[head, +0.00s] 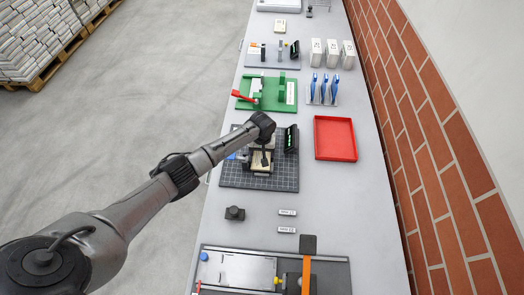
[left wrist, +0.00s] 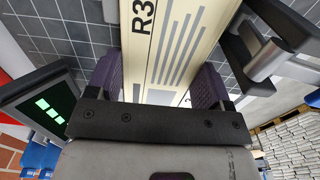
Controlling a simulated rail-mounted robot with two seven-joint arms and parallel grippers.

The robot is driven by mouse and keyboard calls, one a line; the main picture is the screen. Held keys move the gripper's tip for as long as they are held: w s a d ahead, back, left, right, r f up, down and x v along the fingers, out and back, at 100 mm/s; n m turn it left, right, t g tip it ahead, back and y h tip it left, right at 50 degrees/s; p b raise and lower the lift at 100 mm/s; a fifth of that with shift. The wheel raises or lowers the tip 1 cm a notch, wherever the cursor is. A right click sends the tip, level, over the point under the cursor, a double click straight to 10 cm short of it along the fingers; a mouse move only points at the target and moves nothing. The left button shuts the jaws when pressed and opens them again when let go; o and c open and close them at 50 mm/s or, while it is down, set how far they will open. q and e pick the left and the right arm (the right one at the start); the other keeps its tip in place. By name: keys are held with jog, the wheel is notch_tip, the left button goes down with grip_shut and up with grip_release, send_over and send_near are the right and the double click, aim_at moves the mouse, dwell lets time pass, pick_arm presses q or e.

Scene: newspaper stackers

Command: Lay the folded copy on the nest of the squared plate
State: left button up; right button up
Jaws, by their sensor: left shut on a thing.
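The squared plate (head: 285,179) is a dark board with a light grid, on the bench in the middle of the head view. My left gripper (head: 263,161) is over it, seen from above and partly hidden by my wrist. In the left wrist view my left gripper (left wrist: 156,82) is shut on the folded copy (left wrist: 180,35), a cream piece with grey stripes and "R3". The copy also shows as a cream patch (head: 257,160) in the head view. The grid lies behind it; I cannot tell whether it touches the plate. The nest is not clearly visible under the gripper and copy. My right gripper is out of view.
A display with green bars (head: 291,139) stands at the plate's right edge and close by in the left wrist view (left wrist: 48,106). A red tray (head: 335,118) lies to the right, a green fixture (head: 272,106) behind, and a small black block (head: 235,213) in front.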

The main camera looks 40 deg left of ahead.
pick_arm(q)
jog(key=shift+f, duration=0.35)
jog(key=o, duration=1)
jog(key=shift+r, duration=0.1)
notch_tip(320, 180, up, 18)
jog(key=w+d+f+m+t+y+p, duration=0.1)
jog(key=w+m+t, duration=0.1)
jog(key=m, duration=0.3)
jog(key=s+d+r+m+t, duration=0.5)
jog(key=d+r+t, duration=0.15)
jog(key=d, duration=0.25)
jog(key=s+d+f+g, duration=0.1)
jog(key=s+f, duration=0.4)
jog(key=s, duration=0.6)
jog(key=s+d+f+g, duration=0.2)
jog(key=s+f, duration=0.3)
jog(key=s, duration=0.6)
jog(key=s+d+f+n+g+h, duration=0.1)
jog(key=s+f, duration=0.3)
jog(key=s, duration=0.7)
jog(key=shift+s+d+f+g, duration=0.25)
jog(key=shift+s+f+g, duration=0.05)
jog(key=shift+f+g, duration=0.15)
